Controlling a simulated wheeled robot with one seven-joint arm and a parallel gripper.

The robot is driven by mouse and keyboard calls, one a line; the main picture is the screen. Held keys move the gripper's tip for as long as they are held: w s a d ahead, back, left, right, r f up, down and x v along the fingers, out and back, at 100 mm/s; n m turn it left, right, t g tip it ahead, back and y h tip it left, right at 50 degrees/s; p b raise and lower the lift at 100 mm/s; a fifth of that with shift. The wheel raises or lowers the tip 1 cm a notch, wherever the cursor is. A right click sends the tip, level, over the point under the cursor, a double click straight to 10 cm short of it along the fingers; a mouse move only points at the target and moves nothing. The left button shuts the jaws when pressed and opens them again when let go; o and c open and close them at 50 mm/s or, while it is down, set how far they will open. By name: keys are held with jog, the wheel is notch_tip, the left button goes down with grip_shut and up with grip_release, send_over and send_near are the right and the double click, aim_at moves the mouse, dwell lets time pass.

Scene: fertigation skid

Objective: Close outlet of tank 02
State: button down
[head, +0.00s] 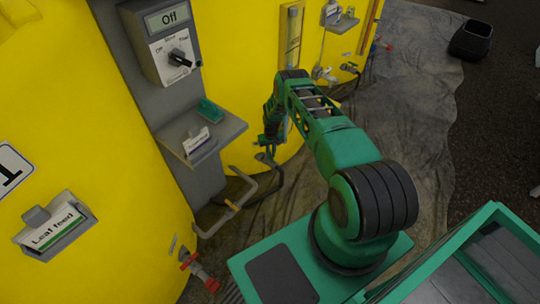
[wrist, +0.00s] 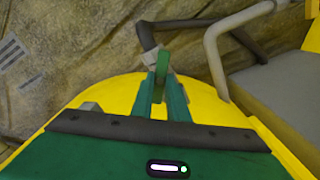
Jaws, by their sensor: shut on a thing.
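My gripper (wrist: 161,98) is shut on a green lever-like handle (wrist: 162,68), which stands between the two green fingers in the wrist view. A grey pipe fitting shows just beyond the handle. In the head view my gripper (head: 267,153) is low against the middle yellow tank (head: 255,40), right of the grey panel. The handle is too small and too covered there to make out. The tank's number is not visible, so I cannot confirm that it is tank 02.
A grey pipe (head: 232,207) and a dark hose (head: 268,192) run below my gripper. A shelf (head: 215,143) juts out under the "Off" control box (head: 165,45). A red-handled valve (head: 190,262) is on the left tank, marked 1. A black bin (head: 471,40) stands far right.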

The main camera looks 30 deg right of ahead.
jog(key=m, duration=0.5)
jog(key=shift+m, duration=0.3)
jog(key=shift+w+m, duration=0.1)
jog(key=shift+m, duration=2)
jog(key=c, duration=1.7)
grip_release()
notch_tip(320, 180, up, 11)
jog(key=shift+f, duration=0.1)
